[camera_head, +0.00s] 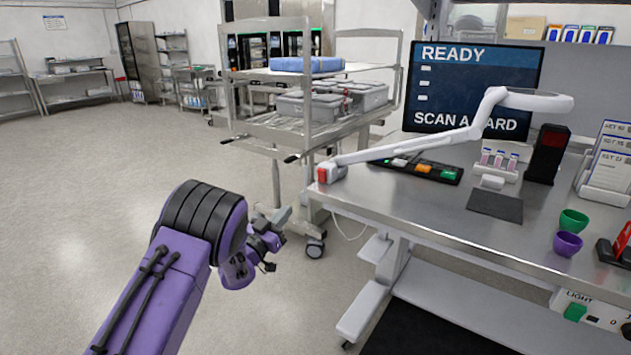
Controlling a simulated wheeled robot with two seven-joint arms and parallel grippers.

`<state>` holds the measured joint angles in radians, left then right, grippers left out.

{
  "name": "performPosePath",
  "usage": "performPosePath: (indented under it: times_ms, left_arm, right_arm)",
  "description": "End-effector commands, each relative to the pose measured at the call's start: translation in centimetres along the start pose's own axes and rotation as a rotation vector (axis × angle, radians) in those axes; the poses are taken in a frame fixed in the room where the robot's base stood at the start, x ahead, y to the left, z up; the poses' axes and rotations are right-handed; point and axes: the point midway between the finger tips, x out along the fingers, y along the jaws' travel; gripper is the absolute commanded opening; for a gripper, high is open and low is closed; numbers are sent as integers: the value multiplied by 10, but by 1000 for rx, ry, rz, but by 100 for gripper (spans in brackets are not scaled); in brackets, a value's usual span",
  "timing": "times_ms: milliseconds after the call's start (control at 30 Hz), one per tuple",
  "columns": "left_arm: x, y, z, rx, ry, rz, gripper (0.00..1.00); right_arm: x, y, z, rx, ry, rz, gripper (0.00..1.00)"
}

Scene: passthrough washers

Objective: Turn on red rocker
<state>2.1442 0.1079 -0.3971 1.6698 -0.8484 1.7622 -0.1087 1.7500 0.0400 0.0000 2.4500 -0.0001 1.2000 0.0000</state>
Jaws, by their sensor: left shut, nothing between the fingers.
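A red rocker (322,175) sits on the white base of the lamp (405,143) at the left end of the steel bench (430,215). Whether the rocker is pressed in is too small to tell. My left gripper (277,224) is shut and empty. It is over the floor, left of the bench and lower in the picture than the rocker, clearly apart from it. My right gripper is not in view.
A button panel (418,171), a tube rack (496,164), a black scanner (547,154) and green (573,219) and purple (567,243) cups stand on the bench. A light panel (590,312) with a green switch is below right. A steel cart (300,135) stands behind. Floor at left is clear.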

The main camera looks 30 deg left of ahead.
Motion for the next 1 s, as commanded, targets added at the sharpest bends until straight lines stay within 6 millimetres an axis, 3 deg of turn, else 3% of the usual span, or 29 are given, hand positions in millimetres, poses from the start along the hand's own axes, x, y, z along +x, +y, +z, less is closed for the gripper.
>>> performPosePath:
  times_ms: [133, 533, 1000]
  left_arm:
    - [6, 10, -13, -3, 57, 63, 0]
    - [14, 11, -13, -2, 57, 61, 0]
    - [110, 16, -20, -3, 58, 58, 0]
  right_arm:
    - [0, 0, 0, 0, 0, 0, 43]
    - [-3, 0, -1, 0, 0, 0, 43]
    - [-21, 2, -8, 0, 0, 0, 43]
